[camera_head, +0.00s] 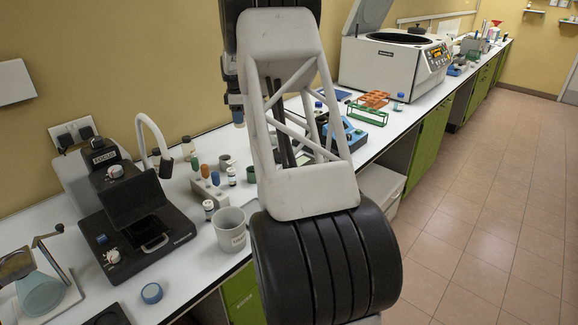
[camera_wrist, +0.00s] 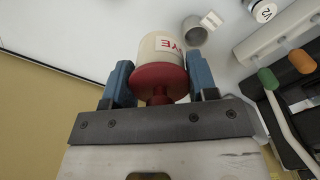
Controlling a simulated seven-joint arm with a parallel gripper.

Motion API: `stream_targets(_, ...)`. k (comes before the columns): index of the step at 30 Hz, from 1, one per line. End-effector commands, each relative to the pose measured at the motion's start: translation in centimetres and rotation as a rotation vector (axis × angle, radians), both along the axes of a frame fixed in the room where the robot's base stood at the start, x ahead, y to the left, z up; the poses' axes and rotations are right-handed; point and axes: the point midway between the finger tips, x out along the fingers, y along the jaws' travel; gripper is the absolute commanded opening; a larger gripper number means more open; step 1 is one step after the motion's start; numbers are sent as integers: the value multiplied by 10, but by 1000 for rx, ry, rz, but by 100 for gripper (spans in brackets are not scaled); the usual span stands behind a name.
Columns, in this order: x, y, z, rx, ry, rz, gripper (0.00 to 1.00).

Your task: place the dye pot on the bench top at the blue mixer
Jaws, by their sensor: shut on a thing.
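The dye pot (camera_wrist: 160,48) has a pale body with red "DYE" lettering and a red lid with a knob. In the wrist view my gripper (camera_wrist: 159,72) is shut on it, a blue finger on each side. In the head view the blue end of my gripper (camera_head: 237,107) shows left of my arm, above the bench, and I cannot make out the pot there. A blue device (camera_head: 345,134), which looks like the blue mixer, stands on the bench right of my arm, partly hidden by it.
A small grey cup (camera_wrist: 194,30) lies beyond the pot in the wrist view. A rack with coloured-cap vials (camera_head: 207,186), a white beaker (camera_head: 229,232) and a black microscope-like instrument (camera_head: 140,220) stand left. An orange and green tube rack (camera_head: 372,106) and a centrifuge (camera_head: 385,60) stand beyond the blue device.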

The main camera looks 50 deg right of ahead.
Motion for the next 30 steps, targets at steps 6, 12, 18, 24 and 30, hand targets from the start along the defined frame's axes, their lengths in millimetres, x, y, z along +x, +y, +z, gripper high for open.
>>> stream_targets(6, 3, -8, -22, 1, 2, 1, 1)
stream_targets(12, 3, -8, -46, 1, 1, 1, 1)
stream_targets(18, 3, -8, -53, 0, 0, 1, 1)
stream_targets(24, 3, -8, -53, 0, 0, 1, 1)
stream_targets(30, 3, -8, -59, 1, 1, 1, 1)
